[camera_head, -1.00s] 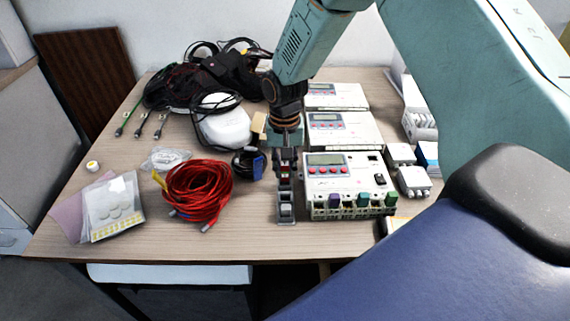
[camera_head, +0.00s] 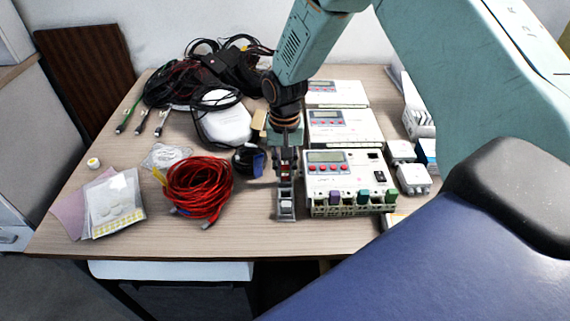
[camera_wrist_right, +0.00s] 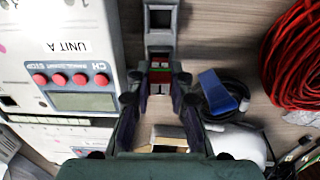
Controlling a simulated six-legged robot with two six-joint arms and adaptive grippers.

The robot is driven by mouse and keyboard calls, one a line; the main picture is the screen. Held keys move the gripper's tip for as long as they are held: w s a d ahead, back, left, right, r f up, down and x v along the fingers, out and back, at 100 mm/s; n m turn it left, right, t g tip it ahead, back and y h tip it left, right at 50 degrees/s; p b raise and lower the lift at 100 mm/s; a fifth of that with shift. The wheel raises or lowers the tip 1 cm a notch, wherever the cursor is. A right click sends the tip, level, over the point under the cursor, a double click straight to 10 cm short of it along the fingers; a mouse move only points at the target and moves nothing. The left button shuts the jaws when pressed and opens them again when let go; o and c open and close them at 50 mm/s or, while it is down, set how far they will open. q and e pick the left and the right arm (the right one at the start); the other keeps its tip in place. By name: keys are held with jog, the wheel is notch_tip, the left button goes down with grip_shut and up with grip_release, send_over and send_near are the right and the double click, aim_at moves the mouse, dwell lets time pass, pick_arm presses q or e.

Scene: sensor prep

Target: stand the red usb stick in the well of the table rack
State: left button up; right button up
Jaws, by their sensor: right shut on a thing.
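The table rack is a narrow grey block with square wells in a row (camera_head: 286,209), standing on the table left of the nearest white unit. It also shows at the top of the right wrist view (camera_wrist_right: 160,40). My right gripper (camera_head: 286,160) points down at the rack's far part. In the right wrist view my right gripper (camera_wrist_right: 157,90) is shut on the red usb stick (camera_wrist_right: 160,78), which shows between the fingertips at the rack's near end in that view. Whether the stick's lower end is inside a well is hidden. My left gripper is not in view.
White units with red buttons (camera_head: 345,182) stand close along the rack's right side. A blue-and-black clip-like item (camera_head: 256,161), a red cable coil (camera_head: 197,188) and a white rounded device (camera_head: 226,126) lie left. Bare table lies between coil and rack.

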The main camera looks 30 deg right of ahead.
jog(key=shift+p, duration=0.45)
jog(key=shift+f+p, duration=0.7)
jog(key=shift+p, duration=0.05)
dwell(2.6)
jog(key=o, duration=0.9)
jog(key=shift+o, duration=0.9)
